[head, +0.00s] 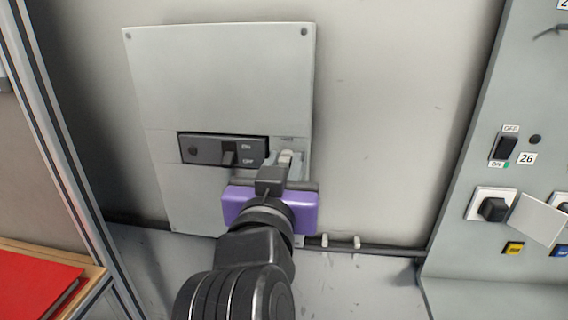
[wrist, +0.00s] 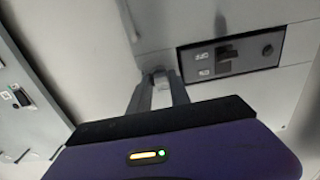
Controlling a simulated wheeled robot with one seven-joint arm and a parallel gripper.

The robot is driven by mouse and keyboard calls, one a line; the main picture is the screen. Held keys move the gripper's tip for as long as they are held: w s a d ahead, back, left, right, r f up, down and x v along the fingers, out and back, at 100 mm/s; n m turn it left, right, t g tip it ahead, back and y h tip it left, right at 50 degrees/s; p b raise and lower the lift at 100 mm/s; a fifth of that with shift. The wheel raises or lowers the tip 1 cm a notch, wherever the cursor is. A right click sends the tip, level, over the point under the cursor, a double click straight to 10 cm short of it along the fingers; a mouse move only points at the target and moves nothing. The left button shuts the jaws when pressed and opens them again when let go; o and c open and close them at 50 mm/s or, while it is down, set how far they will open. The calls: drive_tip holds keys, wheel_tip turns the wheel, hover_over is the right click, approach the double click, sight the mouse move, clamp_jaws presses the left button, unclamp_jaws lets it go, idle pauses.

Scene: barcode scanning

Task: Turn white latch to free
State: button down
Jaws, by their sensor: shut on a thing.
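The white latch (head: 285,157) is a small pale piece near the right edge of the grey wall panel (head: 220,80). My gripper (head: 284,166), with its purple body, reaches up to it from below. In the wrist view the two grey fingers (wrist: 160,88) close around the white latch (wrist: 161,80), and only part of it shows between them. The gripper is shut on the latch. The fingers hide most of the latch's shape, so I cannot tell its exact angle.
Left of the latch is a dark ON/OFF switch plate (head: 222,150) with a lever (head: 230,157). A grey panel with switches (head: 506,147) stands at the right. A red item (head: 35,285) lies on a wooden surface at the lower left. Bare wall (head: 390,120) lies between the panels.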

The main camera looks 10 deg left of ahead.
drive_tip(key=shift+r+n+p, duration=0.1)
drive_tip(key=shift+n+p, duration=0.2)
drive_tip(key=n+p, duration=0.3)
drive_tip(key=shift+r+n+p, duration=0.1)
drive_tip(key=shift+n+p, duration=0.2)
drive_tip(key=n+p, duration=0.4)
drive_tip(key=shift+a, duration=0.1)
drive_tip(key=n+p, duration=0.4)
drive_tip(key=n, duration=0.1)
drive_tip(key=shift+a, duration=0.1)
drive_tip(key=n+p, duration=0.4)
drive_tip(key=shift+f+n, duration=0.3)
drive_tip(key=shift+f, duration=0.05)
drive_tip(key=shift+f+p, duration=0.1)
drive_tip(key=shift+p, duration=0.25)
drive_tip(key=c, duration=1.2)
unclamp_jaws()
